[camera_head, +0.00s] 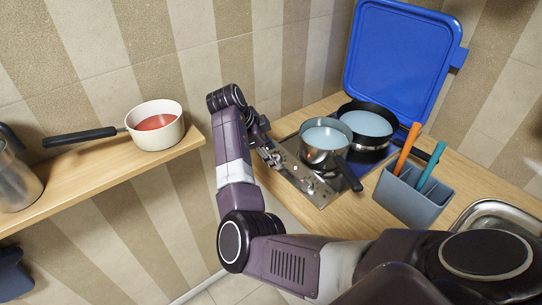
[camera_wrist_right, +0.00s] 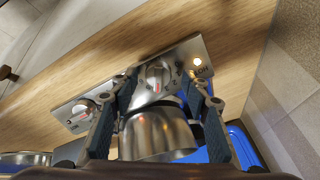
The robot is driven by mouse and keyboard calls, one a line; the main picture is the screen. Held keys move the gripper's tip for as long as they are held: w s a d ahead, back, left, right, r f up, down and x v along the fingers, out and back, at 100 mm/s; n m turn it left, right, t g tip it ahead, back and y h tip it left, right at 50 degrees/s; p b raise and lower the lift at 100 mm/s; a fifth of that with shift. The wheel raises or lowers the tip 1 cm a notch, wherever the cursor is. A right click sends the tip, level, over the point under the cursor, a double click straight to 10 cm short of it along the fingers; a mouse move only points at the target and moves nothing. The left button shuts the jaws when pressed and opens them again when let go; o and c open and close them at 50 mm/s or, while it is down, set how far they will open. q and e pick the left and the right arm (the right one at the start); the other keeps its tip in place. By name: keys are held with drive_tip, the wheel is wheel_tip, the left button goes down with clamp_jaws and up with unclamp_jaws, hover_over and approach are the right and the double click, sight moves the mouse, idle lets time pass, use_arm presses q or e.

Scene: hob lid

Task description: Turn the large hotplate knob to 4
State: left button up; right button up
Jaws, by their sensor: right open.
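I cannot tell which serves the large hotplate, and the numbers are too small to read. My right gripper (camera_wrist_right: 163,84) is open; in the wrist view its fingers lie on either side of the knob near the lamp, and contact is unclear. In the head view the right gripper (camera_head: 271,154) is at the panel's left end. My left gripper is not in view.
A steel pot (camera_head: 325,140) and a black pan (camera_head: 366,124) stand on the hob, before a raised blue lid (camera_head: 400,60). A grey utensil holder (camera_head: 410,197) is to the right. A shelf (camera_head: 90,170) at left bears a white saucepan (camera_head: 155,125).

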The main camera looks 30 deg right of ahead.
wheel_tip(320, 180, up, 9)
drive_tip(key=shift+f, duration=0.15)
idle(0.6)
